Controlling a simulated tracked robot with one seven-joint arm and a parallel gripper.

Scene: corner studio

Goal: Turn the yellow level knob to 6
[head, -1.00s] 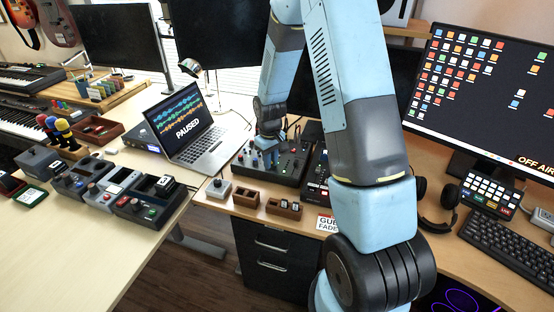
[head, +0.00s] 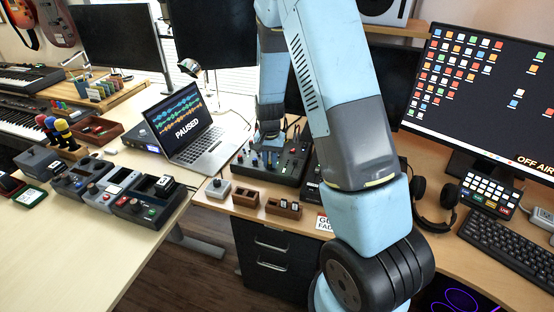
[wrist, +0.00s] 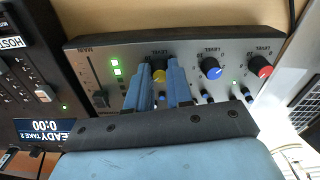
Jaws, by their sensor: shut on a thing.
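In the head view my gripper (head: 269,142) reaches down over the same mixer (head: 292,172), and the yellow knob cannot be made out there.
On the panel, a blue knob (wrist: 211,69) and a red knob (wrist: 261,66) sit right of the yellow one. A dark device with a timer display (wrist: 45,127) lies left. In the head view a laptop (head: 205,145) stands left of the mixer and a monitor (head: 480,85) right.

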